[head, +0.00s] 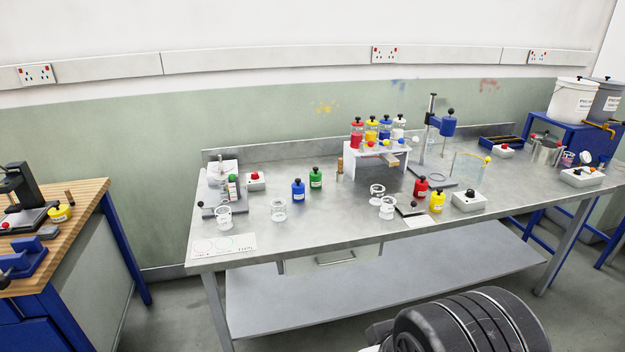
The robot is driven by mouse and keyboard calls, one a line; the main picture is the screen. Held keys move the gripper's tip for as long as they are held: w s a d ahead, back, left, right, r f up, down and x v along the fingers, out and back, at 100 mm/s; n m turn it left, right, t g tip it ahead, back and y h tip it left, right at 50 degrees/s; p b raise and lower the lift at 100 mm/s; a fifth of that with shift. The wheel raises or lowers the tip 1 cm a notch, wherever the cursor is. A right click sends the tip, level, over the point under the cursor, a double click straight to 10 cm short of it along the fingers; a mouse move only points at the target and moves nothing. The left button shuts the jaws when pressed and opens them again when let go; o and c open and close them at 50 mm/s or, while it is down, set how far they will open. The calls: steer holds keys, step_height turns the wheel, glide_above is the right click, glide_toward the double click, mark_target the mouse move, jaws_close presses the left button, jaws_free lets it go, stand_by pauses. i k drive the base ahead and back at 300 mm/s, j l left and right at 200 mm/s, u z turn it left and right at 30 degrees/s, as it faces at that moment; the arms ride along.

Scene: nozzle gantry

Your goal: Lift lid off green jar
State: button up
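The green jar (316,180) stands upright on the metal bench, left of the middle. Its dark lid (316,170) with a small knob sits on top of it. A blue jar (298,190) with a similar dark lid stands just to its left and a little nearer. My gripper's fingers are not in view. Only a dark rounded part of my own body shows at the bottom right, well in front of the bench and apart from the jars.
A brown-topped bottle (340,169) and a white stand (376,162) with coloured bottles are right of the green jar. A glass beaker (279,210) stands in front, left. Red (421,188) and yellow (437,202) jars are further right. Bare bench (325,225) lies in front.

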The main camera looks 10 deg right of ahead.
mark_target(315, 173)
steer(key=i+l, duration=0.35)
steer(key=i, duration=0.15)
steer(key=i+l, duration=0.35)
steer(key=i, duration=0.15)
steer(key=i+l, duration=0.35)
steer(key=i, duration=0.2)
steer(key=i+l, duration=0.4)
steer(key=i, duration=0.1)
